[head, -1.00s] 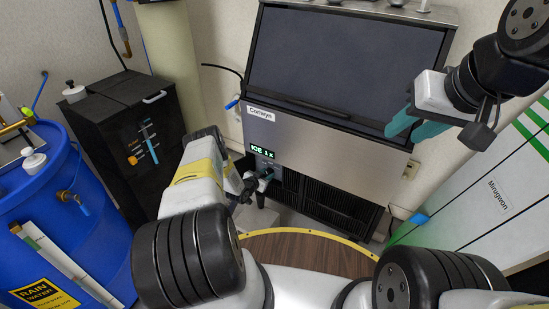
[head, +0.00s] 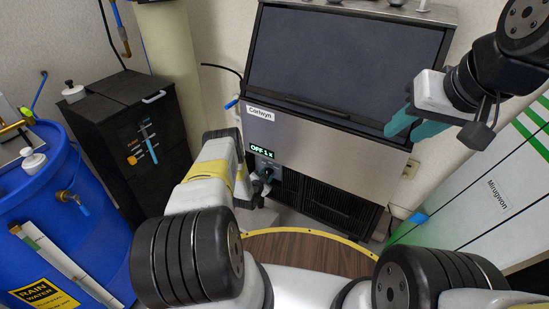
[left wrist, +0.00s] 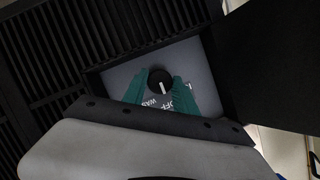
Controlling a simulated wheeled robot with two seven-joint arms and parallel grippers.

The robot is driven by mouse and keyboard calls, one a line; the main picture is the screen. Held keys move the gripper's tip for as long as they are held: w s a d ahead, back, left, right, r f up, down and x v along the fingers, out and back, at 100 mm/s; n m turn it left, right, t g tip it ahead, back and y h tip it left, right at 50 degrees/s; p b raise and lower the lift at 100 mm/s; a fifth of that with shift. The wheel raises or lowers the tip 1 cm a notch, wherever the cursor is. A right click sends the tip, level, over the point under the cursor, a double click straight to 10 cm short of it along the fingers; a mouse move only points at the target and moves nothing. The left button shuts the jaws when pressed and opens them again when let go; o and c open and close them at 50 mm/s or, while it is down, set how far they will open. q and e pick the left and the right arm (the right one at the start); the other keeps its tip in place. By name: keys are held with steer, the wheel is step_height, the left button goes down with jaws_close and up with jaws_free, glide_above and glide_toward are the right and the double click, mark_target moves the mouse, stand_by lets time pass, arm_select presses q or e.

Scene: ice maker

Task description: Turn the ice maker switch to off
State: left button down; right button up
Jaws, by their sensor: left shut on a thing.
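The ice maker (head: 300,132) is a steel box with a dark front door and a small green display (head: 262,151) that reads OFF. Its switch is a round black knob (left wrist: 160,81) with a white mark, on a grey panel with the letters OFF below it in the left wrist view. My left gripper (head: 266,174) is at this panel, its green fingers (left wrist: 160,92) on either side of the knob and shut on it. The head view barely shows the knob. My right gripper (head: 414,122) is open and empty, in front of the machine's right side.
A black cabinet (head: 125,135) and a blue rain water barrel (head: 95,235) stand to the left. A white and green unit (head: 475,205) stands at the right. A round wooden table top (head: 310,250) with a yellow rim is below my arms.

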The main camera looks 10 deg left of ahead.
arm_select(q)
steer(key=c, duration=1)
jaws_free()
steer(key=shift+o, duration=0.2)
steer(key=v, duration=0.8)
steer(key=shift+f, duration=0.1)
